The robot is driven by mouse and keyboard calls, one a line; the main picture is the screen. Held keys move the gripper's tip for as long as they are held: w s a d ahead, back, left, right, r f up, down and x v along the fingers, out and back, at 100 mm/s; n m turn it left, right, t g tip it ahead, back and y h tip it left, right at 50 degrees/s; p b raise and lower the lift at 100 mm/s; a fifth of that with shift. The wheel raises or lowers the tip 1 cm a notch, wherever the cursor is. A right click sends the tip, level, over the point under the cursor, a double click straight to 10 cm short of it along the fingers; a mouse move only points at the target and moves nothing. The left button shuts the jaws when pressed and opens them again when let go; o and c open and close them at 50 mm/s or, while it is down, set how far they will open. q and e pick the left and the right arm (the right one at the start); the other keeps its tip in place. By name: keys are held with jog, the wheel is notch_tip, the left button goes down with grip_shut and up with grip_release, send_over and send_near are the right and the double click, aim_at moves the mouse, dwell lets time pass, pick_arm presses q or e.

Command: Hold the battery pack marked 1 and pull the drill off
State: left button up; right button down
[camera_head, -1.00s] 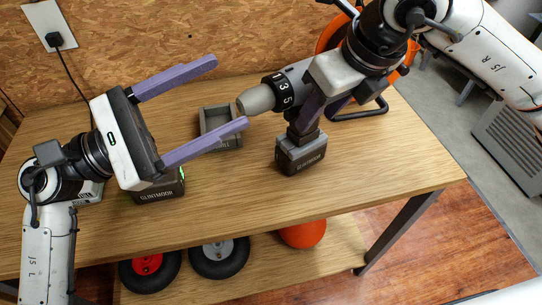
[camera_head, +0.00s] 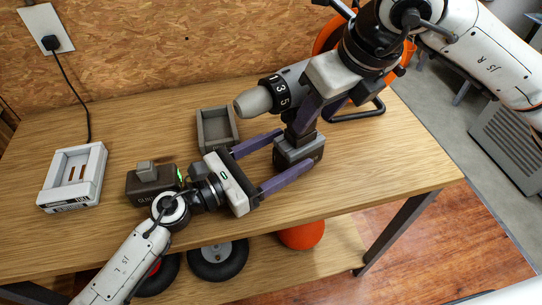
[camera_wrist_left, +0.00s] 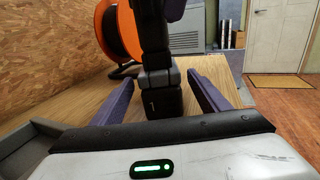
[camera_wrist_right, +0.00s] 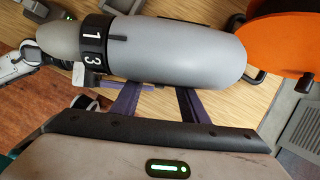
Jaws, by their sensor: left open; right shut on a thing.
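The grey drill (camera_head: 260,98), with a black numbered collar, is upright, its nose pointing left. My right gripper (camera_head: 303,118) is shut on its handle. In the right wrist view the drill body (camera_wrist_right: 180,47) hides much of the grip. In the left wrist view the pack (camera_wrist_left: 161,103) stands between the fingers, with gaps visible.
A second battery pack (camera_head: 150,188) stands on the workbench (camera_head: 390,165), left of my left gripper. A white charger (camera_head: 98,167) is at the far left, its cable running to the wall socket. A grey open tray (camera_head: 233,141) lies behind my left gripper. An orange reel (camera_wrist_left: 121,30) stands at the back.

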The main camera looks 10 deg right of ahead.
pick_arm(q)
jog(key=shift+x, duration=2.05)
pick_arm(e)
jog(key=shift+r, duration=0.1)
pick_arm(q)
jog(key=c, duration=1.2)
jog(key=shift+c, duration=0.2)
pick_arm(e)
jog(key=shift+w, duration=0.1)
jog(key=c, duration=1.6)
grip_release()
jog(key=c, duration=0.8)
